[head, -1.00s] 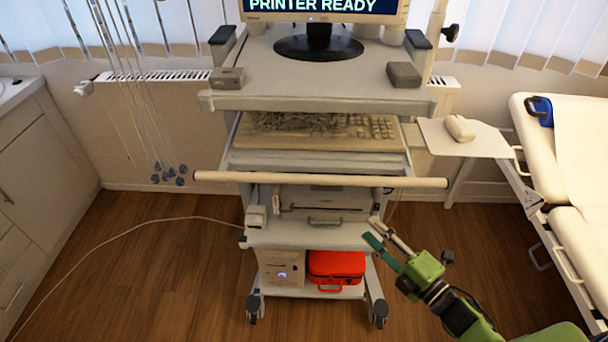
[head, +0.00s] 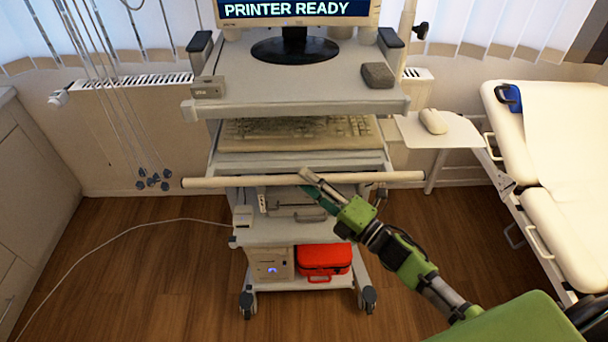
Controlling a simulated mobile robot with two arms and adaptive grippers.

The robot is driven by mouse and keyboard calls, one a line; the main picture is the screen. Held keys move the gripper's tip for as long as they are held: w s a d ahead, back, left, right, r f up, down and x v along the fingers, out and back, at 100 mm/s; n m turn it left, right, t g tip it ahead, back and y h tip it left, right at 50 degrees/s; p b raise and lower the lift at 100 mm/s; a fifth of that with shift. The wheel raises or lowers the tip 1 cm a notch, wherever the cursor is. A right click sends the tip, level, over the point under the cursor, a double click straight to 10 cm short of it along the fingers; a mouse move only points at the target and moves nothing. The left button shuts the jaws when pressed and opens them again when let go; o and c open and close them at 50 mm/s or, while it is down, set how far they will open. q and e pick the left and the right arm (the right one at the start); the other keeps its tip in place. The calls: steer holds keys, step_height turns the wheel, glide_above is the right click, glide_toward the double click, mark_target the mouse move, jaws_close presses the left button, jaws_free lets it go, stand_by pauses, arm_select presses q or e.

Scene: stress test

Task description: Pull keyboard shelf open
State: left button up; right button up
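The keyboard shelf (head: 285,160) sits under the cart's top surface and carries a beige keyboard (head: 300,130), whose rear part is hidden. A long pale bar (head: 230,182) runs across the cart in front of and below the shelf. My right gripper (head: 307,181) is at the middle of this bar. Its pale finger overlaps the bar and its green finger shows just below it. The fingers look apart, with the bar between or behind them; I cannot tell whether they touch it. My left gripper is not in view.
The cart (head: 300,88) carries a monitor (head: 296,12) above and a red case (head: 323,258) on its bottom shelf. A side tray (head: 460,134) with a mouse and a bed (head: 560,180) stand at right. Open wooden floor (head: 150,280) lies at front left.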

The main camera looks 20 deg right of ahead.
steer(key=shift+x, duration=1)
jaws_close()
steer(key=shift+s, duration=0.1)
